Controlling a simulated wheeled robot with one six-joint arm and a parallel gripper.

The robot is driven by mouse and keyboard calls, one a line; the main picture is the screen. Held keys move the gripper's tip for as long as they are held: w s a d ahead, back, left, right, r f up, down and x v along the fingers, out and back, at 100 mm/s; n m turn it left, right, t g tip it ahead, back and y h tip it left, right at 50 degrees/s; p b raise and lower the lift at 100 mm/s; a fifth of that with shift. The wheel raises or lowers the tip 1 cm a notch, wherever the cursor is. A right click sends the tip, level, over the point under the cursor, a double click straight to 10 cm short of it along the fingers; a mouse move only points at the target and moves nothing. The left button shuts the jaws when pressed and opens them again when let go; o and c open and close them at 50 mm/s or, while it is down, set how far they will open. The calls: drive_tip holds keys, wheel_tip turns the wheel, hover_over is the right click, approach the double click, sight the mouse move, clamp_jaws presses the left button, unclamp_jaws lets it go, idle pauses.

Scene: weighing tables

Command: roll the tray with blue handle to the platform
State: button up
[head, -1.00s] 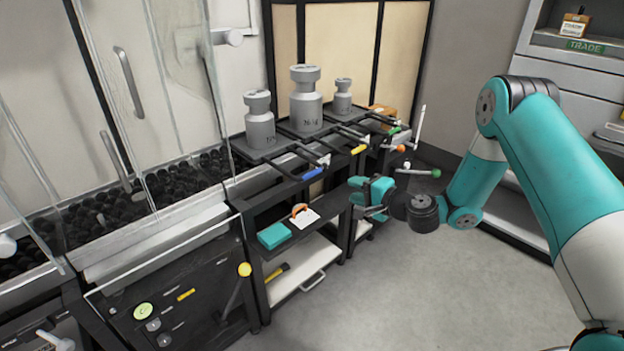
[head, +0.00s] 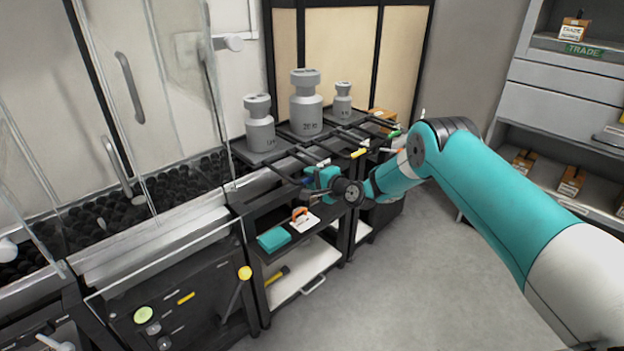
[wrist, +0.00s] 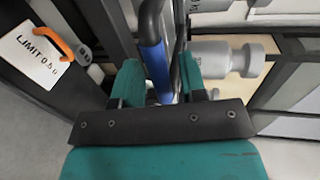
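The tray (head: 240,149) with the blue handle is dark and flat, at the left of the row of trays on the rack, and bears a grey weight (head: 259,130). In the head view my gripper (head: 312,179) is at its front and hides most of the handle. In the wrist view the blue handle (wrist: 156,68) runs between my two teal fingers (wrist: 160,82), which stand apart with gaps beside it. A black bed of balls (head: 120,200), perhaps the platform, lies left of the tray behind clear panels.
Two more trays with grey weights (head: 306,108) stand to the right, one with a yellow handle (head: 358,153). Below are a teal box (head: 273,239) and an orange-handled white tag (head: 306,222). A grey rail (head: 160,235) edges the ball bed.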

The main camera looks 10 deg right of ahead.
drive_tip(key=shift+w+a, duration=0.1)
drive_tip(key=shift+c, duration=0.5)
clamp_jaws()
drive_tip(key=shift+a, duration=0.1)
